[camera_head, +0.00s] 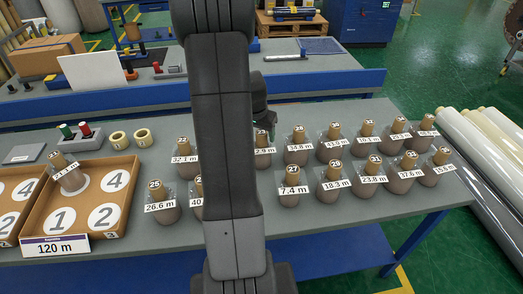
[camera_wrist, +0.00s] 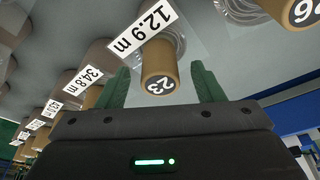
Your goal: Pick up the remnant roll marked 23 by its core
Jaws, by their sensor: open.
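The roll marked 23 shows in the wrist view, its brown core (camera_wrist: 160,68) ending in a black disc with "23" and its label reading 12.9 m. My gripper (camera_wrist: 163,82) is open, with one green finger on each side of this core. In the head view, the roll with the partly hidden label ending "2.9 m" (camera_head: 264,150) stands in the back row. My arm covers its left part, and my gripper (camera_head: 266,122) is just above or behind it.
Several similar wrapped rolls stand close in two rows, including the 7.4 m roll (camera_head: 290,180) in front and the 14.8 m roll (camera_head: 297,147) to the right. A wooden tray (camera_head: 128,160) with numbered circles holds one roll at left. A blue bench (camera_head: 330,82) lies behind.

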